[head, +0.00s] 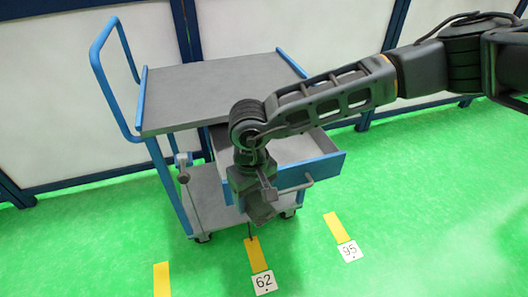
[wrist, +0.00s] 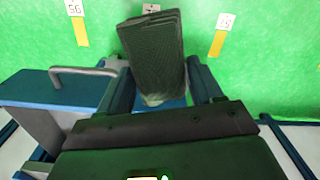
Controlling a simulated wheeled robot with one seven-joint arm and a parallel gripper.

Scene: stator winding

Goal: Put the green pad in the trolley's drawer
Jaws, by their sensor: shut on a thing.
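My gripper (head: 260,197) is shut on a dark green pad (wrist: 152,58). In the wrist view the pad sits between the two fingers and looks like a thick, layered slab. In the head view the pad (head: 262,213) is a small dark shape under the gripper. The trolley (head: 205,85) has a grey top and a blue frame. Its drawer (head: 325,168) is pulled open, with a blue front and a pale inside. My gripper hangs in front of the drawer's left part in the head view and hides some of it. The drawer (wrist: 60,88) is left of the pad in the wrist view.
The trolley has a lower shelf (head: 207,190) and a tall blue push handle (head: 100,60). The drawer's handle (head: 296,188) sticks out from its front. Yellow floor strips with number plates (head: 263,282) lie on the clear green floor. White wall panels stand behind.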

